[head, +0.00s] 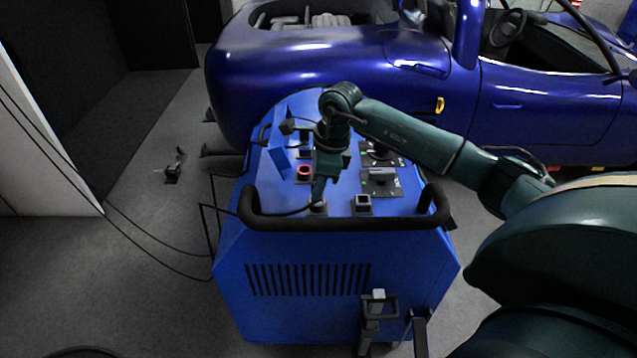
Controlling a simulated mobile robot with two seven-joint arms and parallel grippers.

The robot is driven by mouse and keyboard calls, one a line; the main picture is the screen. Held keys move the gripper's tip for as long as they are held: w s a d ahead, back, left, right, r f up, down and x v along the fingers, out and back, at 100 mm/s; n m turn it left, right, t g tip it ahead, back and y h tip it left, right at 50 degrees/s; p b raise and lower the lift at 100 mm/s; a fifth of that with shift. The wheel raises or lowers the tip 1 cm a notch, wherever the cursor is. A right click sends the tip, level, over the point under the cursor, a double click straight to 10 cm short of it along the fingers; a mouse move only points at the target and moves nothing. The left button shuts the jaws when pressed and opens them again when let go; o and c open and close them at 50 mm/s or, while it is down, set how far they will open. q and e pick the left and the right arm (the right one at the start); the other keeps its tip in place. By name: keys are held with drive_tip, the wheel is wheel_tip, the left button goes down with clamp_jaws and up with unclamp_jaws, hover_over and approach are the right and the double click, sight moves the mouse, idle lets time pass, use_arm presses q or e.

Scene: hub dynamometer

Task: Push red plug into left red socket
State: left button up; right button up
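My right gripper (319,193) points down over the sloped top of the blue dynamometer cabinet (320,243). Its finger area is dark and small, so I cannot tell whether it is open or shut. A round red-ringed fitting (303,172) on a dark base shows just left of the gripper; it looks like a red socket. A pale square fitting (318,206) sits right below the fingertips, partly hidden by them. A similar fitting (363,202) is to its right. I cannot make out a red plug; the gripper may hide it. My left gripper is not in view.
A black handle rail (340,223) runs along the cabinet's near edge. Dark cables (150,240) hang at left. Grey panels with knobs (380,183) lie right of the gripper. A blue car (300,65) stands close behind. The floor at left is mostly clear.

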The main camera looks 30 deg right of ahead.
clamp_jaws()
drive_tip(key=shift+r, duration=0.1)
drive_tip(key=shift+w+a+p+v, duration=0.1)
drive_tip(key=shift+a+p+v, duration=0.05)
drive_tip(key=shift+p+v, duration=0.7)
drive_tip(key=shift+w+a+p+v, duration=0.15)
drive_tip(key=shift+p+v, duration=0.35)
drive_tip(key=shift+v, duration=0.65)
drive_tip(key=shift+r, duration=0.1)
drive_tip(key=w+d+b, duration=0.2)
drive_tip(key=w+b, duration=0.2)
drive_tip(key=w, duration=0.6)
drive_tip(key=shift+d, duration=0.35)
